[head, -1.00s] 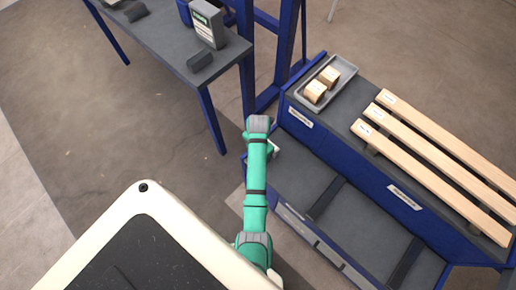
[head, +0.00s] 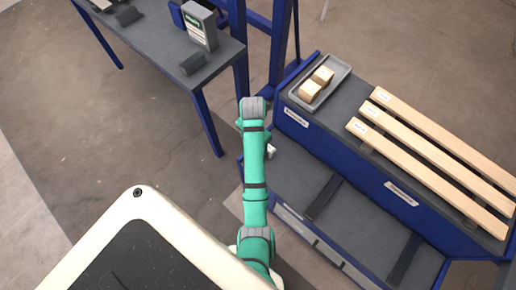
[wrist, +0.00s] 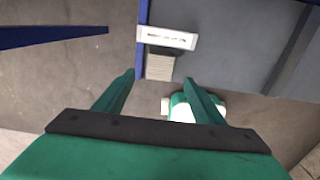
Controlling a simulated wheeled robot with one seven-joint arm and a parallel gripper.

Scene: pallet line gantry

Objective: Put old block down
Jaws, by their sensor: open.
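My gripper shows in the wrist view (wrist: 160,90) with its two green fingers spread and nothing between them. In the head view my arm hides most of it. Two pale wooden blocks, one front (head: 310,91) and one rear (head: 323,76), sit in a grey tray on the blue station, away from my gripper. Dark grey blocks lie on the table, one near its front corner (head: 193,64) and one farther left (head: 129,16). I cannot tell which block is the old one. A pale ribbed piece (wrist: 160,67) shows beyond my fingertips; I cannot tell what it is.
The grey tray (head: 340,68) stands on the station's upper deck beside wooden slats (head: 435,135). A lower grey deck (head: 290,175) with dark bars lies before it. The blue-legged table (head: 222,55) holds a grey box (head: 201,27). Open floor lies left of my arm.

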